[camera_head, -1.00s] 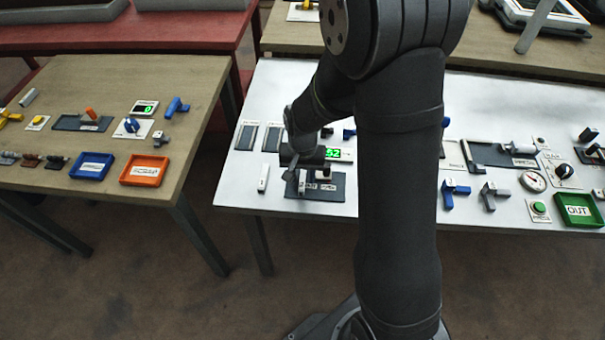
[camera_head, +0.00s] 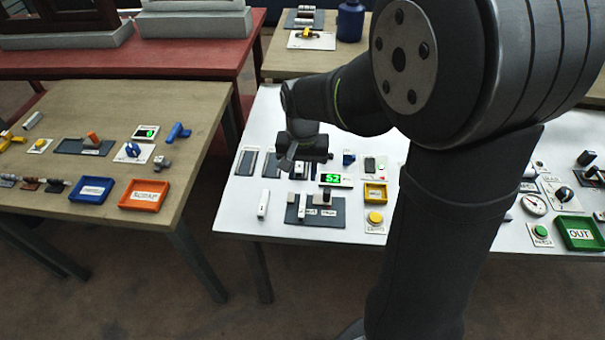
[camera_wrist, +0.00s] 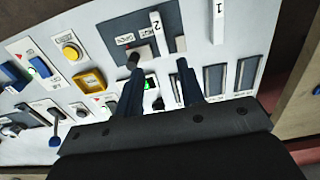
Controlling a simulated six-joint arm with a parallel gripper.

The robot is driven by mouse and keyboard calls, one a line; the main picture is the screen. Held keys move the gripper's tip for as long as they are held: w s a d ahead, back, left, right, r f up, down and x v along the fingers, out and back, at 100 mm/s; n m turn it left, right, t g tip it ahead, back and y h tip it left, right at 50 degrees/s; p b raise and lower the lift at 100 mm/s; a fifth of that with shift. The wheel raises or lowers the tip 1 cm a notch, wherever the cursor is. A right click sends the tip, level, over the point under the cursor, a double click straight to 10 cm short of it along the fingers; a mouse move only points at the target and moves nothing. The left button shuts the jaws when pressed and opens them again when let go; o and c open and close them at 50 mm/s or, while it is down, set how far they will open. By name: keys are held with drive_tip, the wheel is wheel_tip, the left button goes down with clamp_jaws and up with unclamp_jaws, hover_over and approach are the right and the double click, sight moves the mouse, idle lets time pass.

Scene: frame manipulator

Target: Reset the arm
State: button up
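My arm reaches over the white table (camera_head: 240,212) from the right of the head view. My gripper (camera_head: 287,162) hangs above the table's left part, behind the dark plate (camera_head: 334,213) with light blocks. In the wrist view my gripper (camera_wrist: 160,75) has two dark fingers, apart, with nothing held between them. The green-lit display (camera_wrist: 150,84) shows between the fingers. In the head view the display (camera_head: 335,179) reads 52 and stands just right of and below the gripper.
A white block marked 1 (camera_wrist: 218,22) lies beside the plate. A yellow tray (camera_head: 375,193) and yellow button (camera_head: 375,217) are to its right. A green OUT tray (camera_head: 580,233) is at far right. A wooden table (camera_head: 60,130) with blue and orange trays stands left.

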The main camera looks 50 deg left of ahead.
sight(303, 204)
wheel_tip(303, 204, down, 13)
drive_tip(key=shift+r, duration=1.8)
drive_tip(key=shift+f, duration=0.1)
